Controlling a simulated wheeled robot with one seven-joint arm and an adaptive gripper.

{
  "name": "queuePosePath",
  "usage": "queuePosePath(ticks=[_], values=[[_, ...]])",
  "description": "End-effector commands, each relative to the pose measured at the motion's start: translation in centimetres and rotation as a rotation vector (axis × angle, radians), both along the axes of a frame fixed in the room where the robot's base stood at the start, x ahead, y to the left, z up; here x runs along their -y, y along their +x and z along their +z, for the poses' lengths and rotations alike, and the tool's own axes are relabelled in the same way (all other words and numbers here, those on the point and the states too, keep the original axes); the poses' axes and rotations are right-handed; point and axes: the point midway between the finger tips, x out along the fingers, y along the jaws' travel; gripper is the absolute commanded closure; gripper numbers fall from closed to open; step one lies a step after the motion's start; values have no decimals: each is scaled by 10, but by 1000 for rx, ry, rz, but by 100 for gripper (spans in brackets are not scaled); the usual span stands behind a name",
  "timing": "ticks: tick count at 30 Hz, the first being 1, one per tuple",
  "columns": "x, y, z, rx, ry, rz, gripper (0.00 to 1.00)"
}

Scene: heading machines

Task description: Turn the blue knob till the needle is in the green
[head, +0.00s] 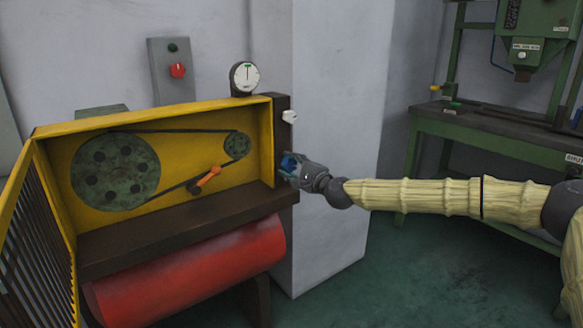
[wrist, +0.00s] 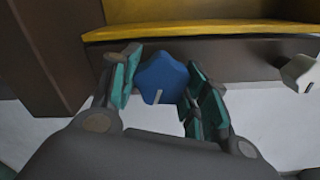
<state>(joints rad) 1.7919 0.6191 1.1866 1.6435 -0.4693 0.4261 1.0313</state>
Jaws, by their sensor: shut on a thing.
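The blue knob (wrist: 162,80) is a lobed star shape with a pale index mark on its lower part. It sits on the right side of the compressor housing and shows small in the head view (head: 289,163). My gripper (wrist: 160,90) has its teal-padded fingers on both sides of the knob, shut on it. In the head view my gripper (head: 294,168) reaches the housing from the right. The round white gauge (head: 245,76) stands on top of the housing. Its needle points about straight up, at a small green mark near the top of the dial.
A white knob (head: 289,116) sits above the blue one on the same side; it shows at the right in the wrist view (wrist: 300,72). The yellow housing (head: 180,115) holds pulleys, a belt and an orange-handled tool (head: 208,177). A red tank (head: 190,270) lies below. A green bench (head: 470,128) stands right.

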Motion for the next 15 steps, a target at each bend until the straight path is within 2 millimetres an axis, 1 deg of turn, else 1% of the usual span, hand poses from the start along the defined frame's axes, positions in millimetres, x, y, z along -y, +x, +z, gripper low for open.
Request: queuePosePath(ticks=[1,5,6,8,9,15], values=[[3,2,0,0,0,-4,79],[3,2,0,0,0,-4,79],[3,2,0,0,0,-4,51],[3,1,0,1,-1,-4,40],[2,1,0,1,0,-4,33],[0,1,0,0,-1,-1,32]])
